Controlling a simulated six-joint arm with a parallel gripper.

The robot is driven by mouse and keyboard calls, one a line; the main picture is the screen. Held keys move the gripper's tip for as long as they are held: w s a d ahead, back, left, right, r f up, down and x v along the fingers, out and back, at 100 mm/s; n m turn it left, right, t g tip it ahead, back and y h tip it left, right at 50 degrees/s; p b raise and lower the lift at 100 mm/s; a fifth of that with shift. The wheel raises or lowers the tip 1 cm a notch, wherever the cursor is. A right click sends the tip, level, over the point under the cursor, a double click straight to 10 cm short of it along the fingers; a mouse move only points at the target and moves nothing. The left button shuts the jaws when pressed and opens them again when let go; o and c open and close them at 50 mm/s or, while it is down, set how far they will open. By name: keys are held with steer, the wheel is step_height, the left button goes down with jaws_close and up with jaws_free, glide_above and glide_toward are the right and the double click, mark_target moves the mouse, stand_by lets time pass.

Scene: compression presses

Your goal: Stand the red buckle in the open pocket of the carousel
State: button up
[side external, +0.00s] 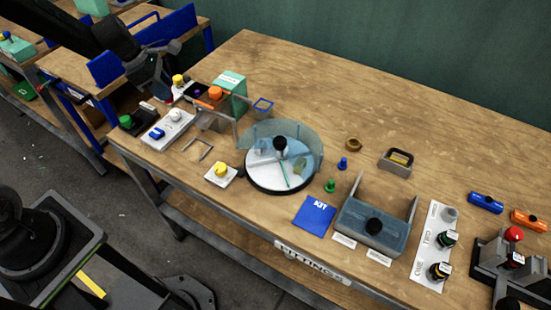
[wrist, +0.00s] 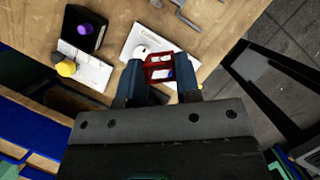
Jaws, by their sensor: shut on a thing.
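My gripper (wrist: 159,68) is shut on the red buckle (wrist: 150,74), a small red frame held between the two dark blue fingers in the wrist view. In the side external view my gripper (side external: 162,98) is at the upper left, above the left end of the table, and the buckle is too small to make out. The carousel (side external: 262,182) is a round white disc with a dark rim, a dark centre knob and a clear curved guard behind. It stands to the right of my gripper, well apart from it. I cannot tell which pocket is open.
A white plate (side external: 179,124) with a blue piece lies below my gripper. A green box (side external: 232,82), an orange-topped grey fixture (side external: 214,119) and a yellow-button block (side external: 222,174) stand between my gripper and the carousel. The back of the table is clear.

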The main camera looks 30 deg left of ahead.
steer(key=d+m+g+h, duration=0.1)
steer(key=d+m+g, duration=0.2)
steer(key=d+m, duration=1.05)
steer(key=n, duration=0.6)
glide_toward(273, 179)
steer(key=shift+s+d+f+m, duration=0.15)
steer(key=shift+d+m, duration=0.1)
steer(key=shift+d, duration=0.4)
steer(key=shift+d+f, duration=0.2)
steer(key=shift+d, duration=0.05)
steer(key=shift+f, duration=2)
steer(key=shift+f, duration=0.15)
steer(key=o, duration=0.6)
